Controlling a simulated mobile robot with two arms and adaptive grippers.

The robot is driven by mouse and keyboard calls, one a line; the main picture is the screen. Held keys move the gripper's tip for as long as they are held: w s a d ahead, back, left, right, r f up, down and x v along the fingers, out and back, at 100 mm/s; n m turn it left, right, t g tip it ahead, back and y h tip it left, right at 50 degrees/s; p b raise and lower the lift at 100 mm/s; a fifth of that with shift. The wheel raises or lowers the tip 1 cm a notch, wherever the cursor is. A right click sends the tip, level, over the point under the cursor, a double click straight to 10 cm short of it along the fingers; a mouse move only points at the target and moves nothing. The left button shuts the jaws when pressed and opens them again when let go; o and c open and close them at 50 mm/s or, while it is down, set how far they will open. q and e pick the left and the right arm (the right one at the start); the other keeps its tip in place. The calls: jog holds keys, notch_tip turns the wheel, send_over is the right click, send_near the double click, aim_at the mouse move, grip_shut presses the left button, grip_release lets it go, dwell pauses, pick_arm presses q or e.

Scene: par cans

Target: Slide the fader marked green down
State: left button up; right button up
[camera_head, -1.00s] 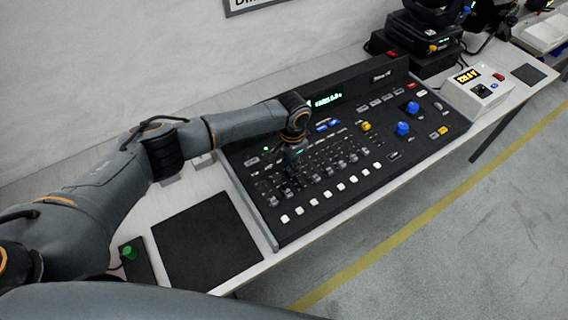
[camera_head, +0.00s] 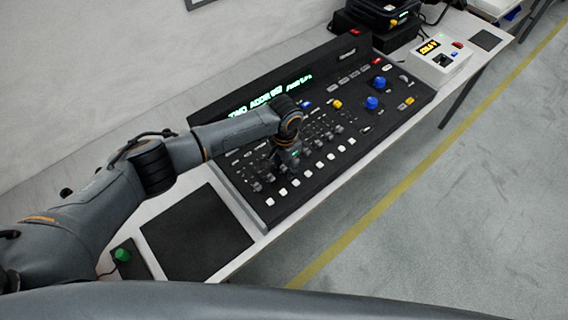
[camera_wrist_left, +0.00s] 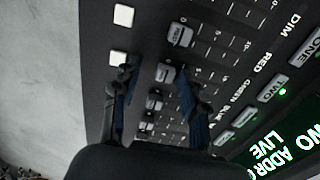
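The black lighting console (camera_head: 400,112) lies on a long white table, with a row of faders across its near part. In the left wrist view, the fader cap (camera_wrist_left: 165,73) lining up with the printed GREEN label sits between my left fingers. Another cap (camera_wrist_left: 180,35), lining up with RED, is just above it. My left gripper (camera_wrist_left: 158,90) is open, one finger on each side of the GREEN cap along its track; I cannot tell whether they touch it. In the head view, the left gripper (camera_head: 285,160) is low over the faders and hides some of them. My right gripper is not in view.
White square buttons (camera_head: 307,178) line the console's near edge, beside the faders. Blue and yellow knobs (camera_head: 372,103) are at its right. A dark mat (camera_head: 197,235) and a green button (camera_head: 122,254) are at the left. A white box with a display (camera_head: 440,62) stands beyond the console.

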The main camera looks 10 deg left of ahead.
aim_at(285, 168)
pick_arm(q)
notch_tip(285, 168, up, 12)
dwell(0.6)
